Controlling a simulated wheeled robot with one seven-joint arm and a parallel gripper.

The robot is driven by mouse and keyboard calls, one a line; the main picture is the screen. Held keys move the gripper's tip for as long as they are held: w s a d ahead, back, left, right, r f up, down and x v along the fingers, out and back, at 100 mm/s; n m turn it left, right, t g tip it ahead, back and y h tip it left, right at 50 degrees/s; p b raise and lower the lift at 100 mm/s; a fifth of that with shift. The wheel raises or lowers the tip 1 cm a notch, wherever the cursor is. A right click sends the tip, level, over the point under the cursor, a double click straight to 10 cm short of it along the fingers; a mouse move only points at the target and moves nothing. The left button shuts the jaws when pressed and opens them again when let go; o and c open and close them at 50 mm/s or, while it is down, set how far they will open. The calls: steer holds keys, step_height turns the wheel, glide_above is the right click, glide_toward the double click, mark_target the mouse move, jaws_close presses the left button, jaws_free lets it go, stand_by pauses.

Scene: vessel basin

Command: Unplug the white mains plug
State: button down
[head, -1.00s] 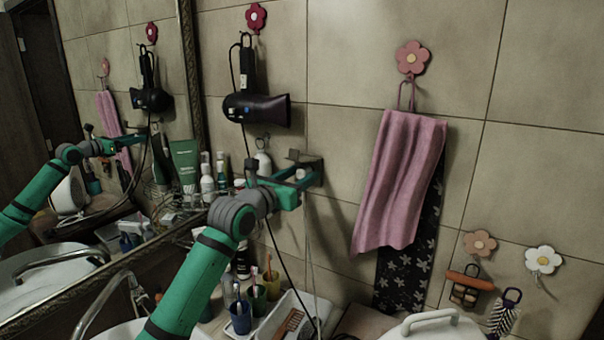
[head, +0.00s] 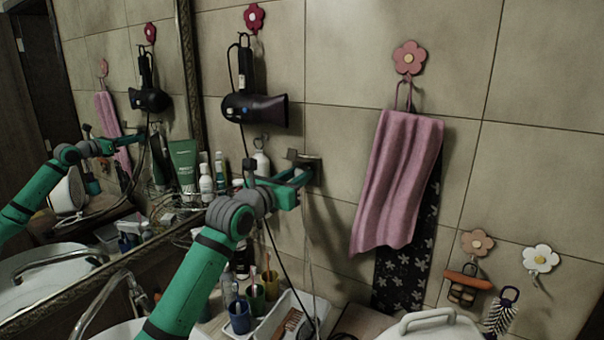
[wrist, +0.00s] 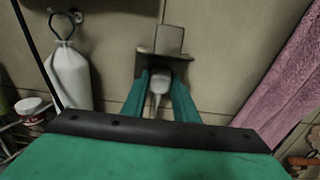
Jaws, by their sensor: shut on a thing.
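The white mains plug (wrist: 158,84) sits between my gripper's two teal fingers in the wrist view, with its cable end toward me. My gripper (wrist: 160,92) is shut on it. The plug is right at the lower part of a metal wall socket plate (wrist: 174,62); I cannot tell from the picture whether its pins are fully in. In the head view my gripper (head: 302,180) is against the wall just below the socket plate (head: 303,156), and its fingers hide most of the plug. A thin cord hangs below.
A black hair dryer (head: 256,108) hangs above left, and a pink towel (head: 397,180) hangs to the right. A white bottle (wrist: 70,76) is left of the gripper. Cups (head: 239,318) and a white tray (head: 322,304) stand below. The wall between socket and towel is bare.

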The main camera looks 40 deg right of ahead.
mark_target(298, 174)
steer(key=shift+a, duration=0.1)
steer(key=shift+v, duration=2.9)
steer(key=shift+w, duration=0.1)
